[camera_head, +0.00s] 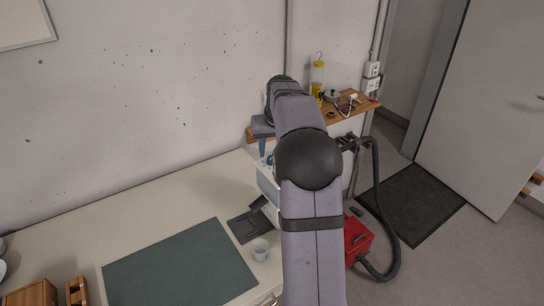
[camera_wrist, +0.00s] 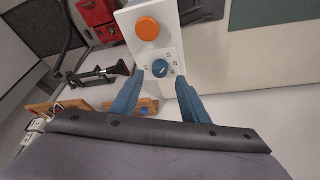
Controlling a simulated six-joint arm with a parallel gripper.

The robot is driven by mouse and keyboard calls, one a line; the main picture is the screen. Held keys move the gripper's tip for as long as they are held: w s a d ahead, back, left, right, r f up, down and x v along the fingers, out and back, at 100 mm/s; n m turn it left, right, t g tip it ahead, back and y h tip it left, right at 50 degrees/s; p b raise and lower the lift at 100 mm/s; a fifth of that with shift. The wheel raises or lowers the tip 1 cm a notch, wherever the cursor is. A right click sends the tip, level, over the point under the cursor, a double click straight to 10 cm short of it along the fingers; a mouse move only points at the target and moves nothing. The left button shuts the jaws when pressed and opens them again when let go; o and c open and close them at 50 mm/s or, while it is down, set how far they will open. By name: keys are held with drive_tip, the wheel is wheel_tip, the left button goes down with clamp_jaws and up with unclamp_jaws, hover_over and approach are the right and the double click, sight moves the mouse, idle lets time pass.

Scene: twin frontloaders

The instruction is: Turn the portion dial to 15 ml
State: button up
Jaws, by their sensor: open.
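The portion dial (camera_wrist: 161,68) is a round blue knob with a light pointer mark, on the end of a white dispenser (camera_wrist: 178,37). Small printed marks surround it, too small to read surely. An orange knob (camera_wrist: 147,29) sits above it in the wrist view. My gripper (camera_wrist: 160,77) is open, with one blue finger on each side of the dial in the picture. I cannot tell whether the fingers touch it.
A wooden shelf (camera_head: 345,115) with tools is behind. A red vacuum (camera_head: 357,240) with a black hose stands on the floor at right.

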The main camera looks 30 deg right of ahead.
drive_tip(key=shift+b+v, duration=0.4)
drive_tip(key=shift+v, duration=1.4)
